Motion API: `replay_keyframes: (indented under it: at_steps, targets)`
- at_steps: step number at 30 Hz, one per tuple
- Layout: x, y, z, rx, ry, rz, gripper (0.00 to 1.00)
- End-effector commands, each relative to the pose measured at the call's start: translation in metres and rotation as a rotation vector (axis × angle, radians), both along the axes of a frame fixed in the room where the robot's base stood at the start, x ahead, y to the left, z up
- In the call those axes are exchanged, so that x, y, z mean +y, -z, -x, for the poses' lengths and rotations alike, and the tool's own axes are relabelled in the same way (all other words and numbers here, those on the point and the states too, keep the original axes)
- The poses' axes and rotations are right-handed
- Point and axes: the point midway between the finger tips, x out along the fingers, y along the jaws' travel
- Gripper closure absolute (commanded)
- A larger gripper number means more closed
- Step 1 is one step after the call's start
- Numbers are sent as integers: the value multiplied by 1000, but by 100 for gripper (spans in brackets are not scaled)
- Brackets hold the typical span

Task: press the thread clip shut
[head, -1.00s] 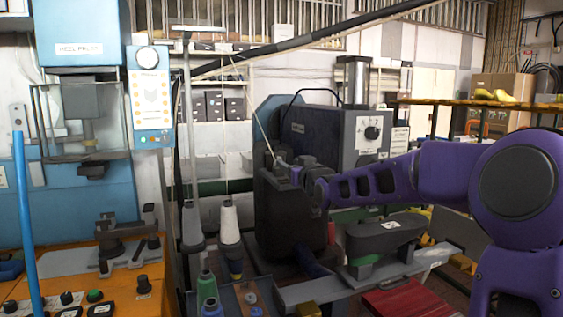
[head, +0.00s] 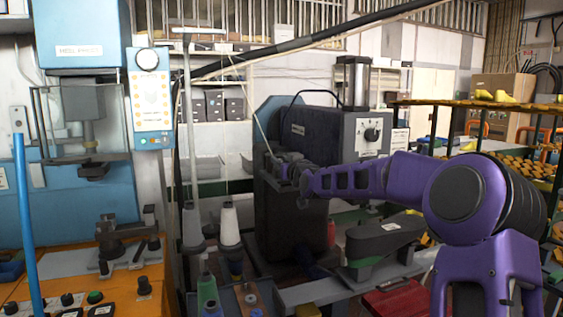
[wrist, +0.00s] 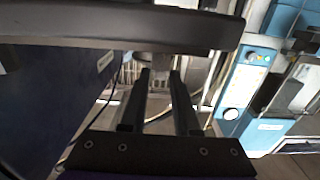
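I cannot make out the thread clip in either view. My gripper (head: 272,163) is at the upper left part of the dark sewing machine (head: 292,225), in front of its body. In the wrist view, my gripper's two black fingers (wrist: 160,73) stand apart with a gap between them, and I see nothing held. A grey metal part (wrist: 157,60) shows beyond the fingertips, under a dark overhanging edge; I cannot tell whether they touch it. A pale thread (head: 258,125) slants down to near the fingertips.
White thread cones (head: 229,222) and a thread stand pole (head: 188,130) are left of the machine. A blue control panel (wrist: 237,85) shows at right in the wrist view.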

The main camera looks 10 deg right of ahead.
Motion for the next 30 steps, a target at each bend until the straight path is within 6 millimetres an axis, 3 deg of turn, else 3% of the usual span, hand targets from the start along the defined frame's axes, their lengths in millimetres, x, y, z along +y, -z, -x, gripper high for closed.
replay_keyframes:
  at_steps: [1, 3, 4, 14, 30]
  targets:
    - [0, 0, 0, 0, 0, 0, 87]
    - [0, 0, 0, 0, 0, 0, 99]
    - [0, 0, 0, 0, 0, 0, 100]
    - [-1, 6, 0, -25, 1, -5, 100]
    - [-1, 19, 6, -286, 0, -57, 100]
